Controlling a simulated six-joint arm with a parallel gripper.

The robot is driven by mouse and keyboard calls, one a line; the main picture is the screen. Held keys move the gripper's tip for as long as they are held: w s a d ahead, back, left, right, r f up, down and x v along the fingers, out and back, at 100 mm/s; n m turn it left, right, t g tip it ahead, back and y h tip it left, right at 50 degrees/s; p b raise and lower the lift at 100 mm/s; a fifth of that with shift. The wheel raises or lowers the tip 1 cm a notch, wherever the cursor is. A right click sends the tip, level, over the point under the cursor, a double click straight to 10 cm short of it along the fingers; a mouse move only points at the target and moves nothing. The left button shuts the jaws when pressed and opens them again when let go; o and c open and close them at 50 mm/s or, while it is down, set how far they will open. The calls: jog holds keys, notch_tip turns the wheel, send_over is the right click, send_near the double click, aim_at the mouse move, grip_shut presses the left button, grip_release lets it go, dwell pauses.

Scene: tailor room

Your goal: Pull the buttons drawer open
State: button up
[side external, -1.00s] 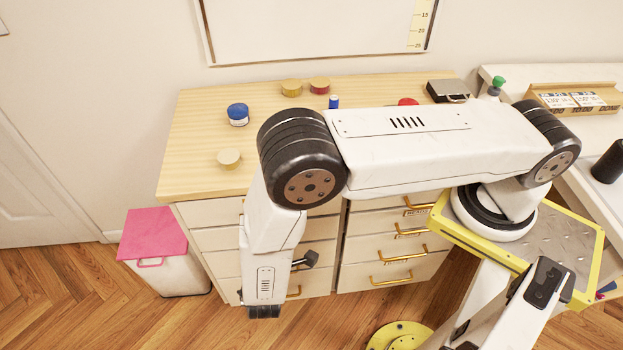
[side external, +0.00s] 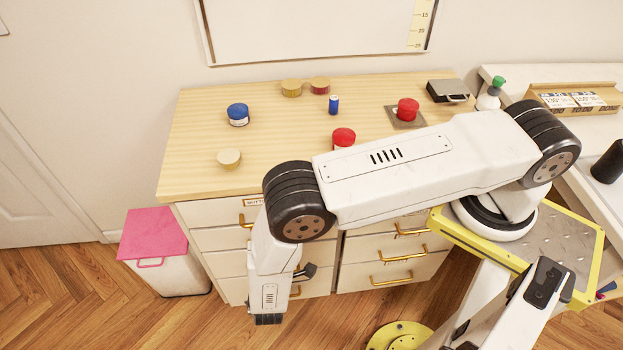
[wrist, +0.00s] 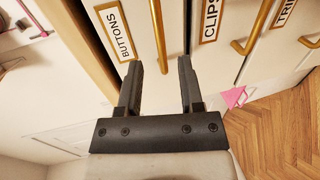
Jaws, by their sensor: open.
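The buttons drawer (side external: 220,213) is the top drawer of the left column, and its front looks flush with the cabinet. Its label, partly covered by my arm in the side view, reads BUTTONS in the wrist view (wrist: 117,33). Its brass handle (side external: 243,220) also shows in the wrist view (wrist: 158,35), running between my two fingers in the picture. My gripper (wrist: 159,64) is open, with one finger on each side of the handle's lower end. I cannot tell whether the fingers reach around the handle or touch it. The side view hides my fingers behind my arm.
The clips drawer's handle (wrist: 256,30) lies right of my fingers in the wrist view. A pink-lidded bin (side external: 152,240) stands left of the cabinet. Jars, a red button (side external: 408,108) and a blue spool (side external: 334,104) stand on top.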

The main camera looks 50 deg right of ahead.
jog(key=shift+x, duration=3.2)
grip_shut()
jog(key=shift+r, duration=0.1)
